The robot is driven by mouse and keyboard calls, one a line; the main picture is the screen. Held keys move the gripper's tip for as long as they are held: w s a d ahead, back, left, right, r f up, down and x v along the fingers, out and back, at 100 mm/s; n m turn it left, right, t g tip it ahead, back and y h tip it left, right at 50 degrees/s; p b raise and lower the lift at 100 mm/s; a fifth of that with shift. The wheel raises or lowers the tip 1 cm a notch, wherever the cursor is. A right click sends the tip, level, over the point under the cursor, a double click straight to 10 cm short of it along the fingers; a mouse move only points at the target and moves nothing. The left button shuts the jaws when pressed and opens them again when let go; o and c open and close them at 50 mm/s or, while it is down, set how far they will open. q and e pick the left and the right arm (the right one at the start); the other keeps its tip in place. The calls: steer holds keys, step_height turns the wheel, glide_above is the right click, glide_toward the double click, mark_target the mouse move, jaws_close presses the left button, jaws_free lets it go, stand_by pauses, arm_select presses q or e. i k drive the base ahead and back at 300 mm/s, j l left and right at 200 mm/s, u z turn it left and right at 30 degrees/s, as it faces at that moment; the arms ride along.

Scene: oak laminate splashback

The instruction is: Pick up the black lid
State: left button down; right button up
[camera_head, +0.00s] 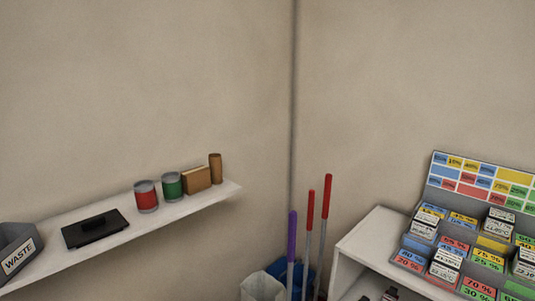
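The black lid (95,229) lies flat on the white wall shelf (165,217) at the left of the head view. It is a dark rectangle with a raised handle on its top. Nothing covers it. Neither of my grippers shows in this view.
Left of the lid is a grey bin marked WASTE (15,254). To its right stand a red can (146,197), a green can (173,186), a brown box (197,179) and a brown cylinder (215,168). Long handles (310,230) stand in the corner. A label rack (470,235) tops a white cabinet (372,238).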

mark_target(78, 235)
steer(key=u, duration=1.6)
